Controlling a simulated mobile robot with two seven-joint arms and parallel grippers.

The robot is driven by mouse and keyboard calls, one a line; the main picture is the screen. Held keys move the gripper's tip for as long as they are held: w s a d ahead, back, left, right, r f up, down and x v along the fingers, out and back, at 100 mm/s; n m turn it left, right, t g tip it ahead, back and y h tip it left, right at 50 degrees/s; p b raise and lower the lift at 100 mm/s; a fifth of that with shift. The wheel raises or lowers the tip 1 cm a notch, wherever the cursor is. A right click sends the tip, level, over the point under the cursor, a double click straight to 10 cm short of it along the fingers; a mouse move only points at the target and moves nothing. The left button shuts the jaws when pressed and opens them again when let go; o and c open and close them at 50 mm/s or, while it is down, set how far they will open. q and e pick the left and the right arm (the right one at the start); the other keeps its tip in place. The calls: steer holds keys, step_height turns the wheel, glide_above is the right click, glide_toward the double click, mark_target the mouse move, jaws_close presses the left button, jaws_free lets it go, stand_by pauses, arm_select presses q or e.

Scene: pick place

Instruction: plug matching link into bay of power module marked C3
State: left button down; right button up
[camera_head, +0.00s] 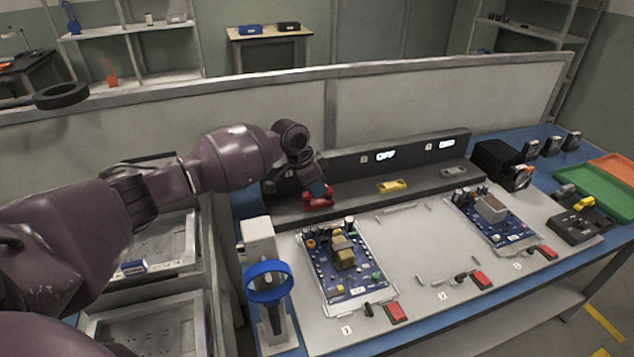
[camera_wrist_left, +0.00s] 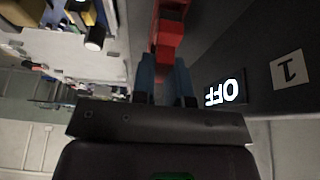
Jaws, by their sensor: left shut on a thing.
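My left gripper (camera_head: 319,189) reaches down to the left part of a long dark grey ledge (camera_head: 345,199) and is shut on a red link (camera_head: 318,203). In the left wrist view, its blue fingers (camera_wrist_left: 167,85) close on the red link (camera_wrist_left: 169,30). I cannot tell whether the link is seated in the ledge or only held there. A yellow link (camera_head: 392,186) and a grey link (camera_head: 455,171) lie farther right on the ledge. Two blue circuit boards (camera_head: 326,257) (camera_head: 515,236) sit on the pale panel. No C3 mark is readable. My right gripper is not in view.
An "OFF" display (camera_wrist_left: 226,92) shows beside the gripper. Red switches (camera_head: 397,313) line the panel's front. A white stand with a blue ring (camera_head: 268,267) is at left. A black box (camera_head: 497,163) and a green tray (camera_head: 607,196) are at right. The panel's middle is mostly clear.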

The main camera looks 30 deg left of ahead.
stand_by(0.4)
arm_select(q)
steer(key=shift+r, duration=0.1)
steer(key=shift+f+p, duration=0.2)
steer(key=shift+p, duration=0.1)
stand_by(0.7)
stand_by(0.8)
steer(key=shift+f, duration=0.15)
stand_by(0.4)
steer(key=shift+f, duration=0.2)
stand_by(0.5)
steer(key=shift+f, duration=0.25)
steer(key=shift+f, duration=0.25)
stand_by(0.5)
